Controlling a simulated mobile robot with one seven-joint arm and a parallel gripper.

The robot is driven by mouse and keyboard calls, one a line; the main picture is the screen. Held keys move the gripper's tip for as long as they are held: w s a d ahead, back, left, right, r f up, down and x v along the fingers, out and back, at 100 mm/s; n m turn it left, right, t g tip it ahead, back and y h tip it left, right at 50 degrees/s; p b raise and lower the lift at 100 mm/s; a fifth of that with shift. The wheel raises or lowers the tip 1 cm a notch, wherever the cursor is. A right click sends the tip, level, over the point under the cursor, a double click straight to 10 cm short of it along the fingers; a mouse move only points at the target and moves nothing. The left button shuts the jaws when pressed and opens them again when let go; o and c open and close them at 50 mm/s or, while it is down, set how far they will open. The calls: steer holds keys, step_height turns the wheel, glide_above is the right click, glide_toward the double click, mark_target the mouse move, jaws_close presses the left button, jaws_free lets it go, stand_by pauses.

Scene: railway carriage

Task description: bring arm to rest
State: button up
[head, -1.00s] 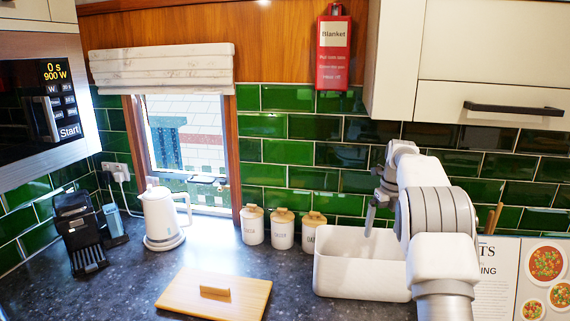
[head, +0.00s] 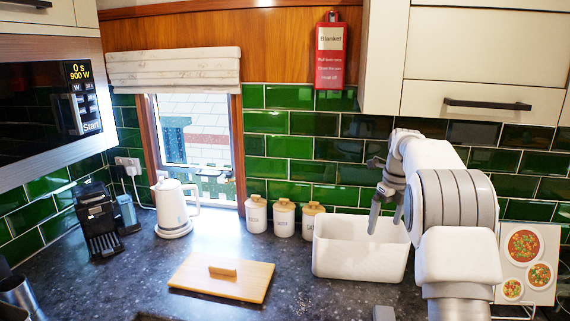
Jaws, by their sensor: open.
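My arm (head: 455,200) rises at the right of the head view, bent over with its wrist in front of the tiled wall. My gripper (head: 384,222) points down at the white bin (head: 345,262), over or just in front of its back right part. Its two fingers show apart and nothing is seen between them. The bin stands on the dark counter, and its right end is close to my arm. How high the fingertips are above the bin floor cannot be told.
Three canisters (head: 284,218), a white kettle (head: 172,208) and a black coffee machine (head: 100,222) stand along the back. A cookbook (head: 527,262) is right of my arm. Cabinets (head: 470,65) hang above.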

steer(key=s+a+r+n+t, duration=0.1)
steer(key=s+a+r+n, duration=0.3)
steer(key=s+r+n, duration=0.4)
steer(key=s+a+r+n+t, duration=0.1)
steer(key=s+a+r+n, duration=0.3)
steer(key=s+n, duration=0.45)
steer(key=s+a+f+n+t, duration=0.1)
steer(key=s+a+f+n, duration=0.1)
steer(key=s+n, duration=0.5)
steer(key=s+a+f+n, duration=0.2)
steer(key=s+f+n, duration=0.2)
steer(key=s, duration=1.2)
steer(key=n, duration=0.3)
steer(key=shift+a+f+t, duration=0.15)
steer(key=shift+a+t, duration=0.15)
steer(key=shift+t, duration=0.1)
